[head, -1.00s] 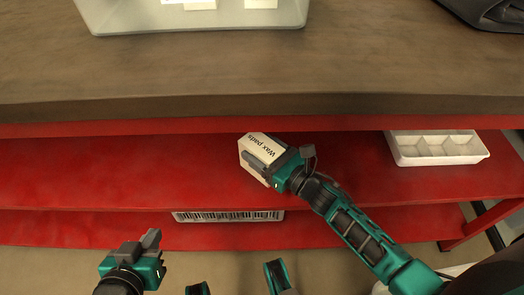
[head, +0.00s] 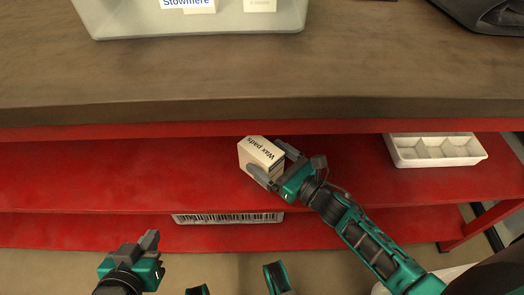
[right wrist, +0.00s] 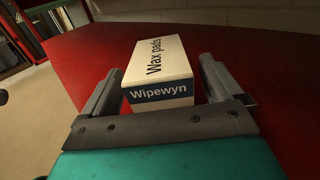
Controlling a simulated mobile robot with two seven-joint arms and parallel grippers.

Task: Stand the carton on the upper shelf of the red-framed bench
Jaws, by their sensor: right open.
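The carton (head: 261,154), a white box lettered "Wax pads", stands on the red upper shelf (head: 120,175) of the red-framed bench. It also shows in the right wrist view (right wrist: 160,68), with a dark blue "Wipewyn" band on its near face. My right gripper (head: 274,164) is open, with its fingers at the carton's near end. In the right wrist view the fingers (right wrist: 158,97) are spread with a gap on either side of the carton. My left gripper (head: 149,243) is low in front of the bench, away from the carton; its jaws are too unclear to judge.
A white divided tray (head: 436,150) sits on the same shelf to the right. A barcoded, light-coloured item (head: 228,217) is on the lower shelf. A clear bin (head: 190,25) stands on the brown bench top (head: 200,75). The upper shelf left of the carton is clear.

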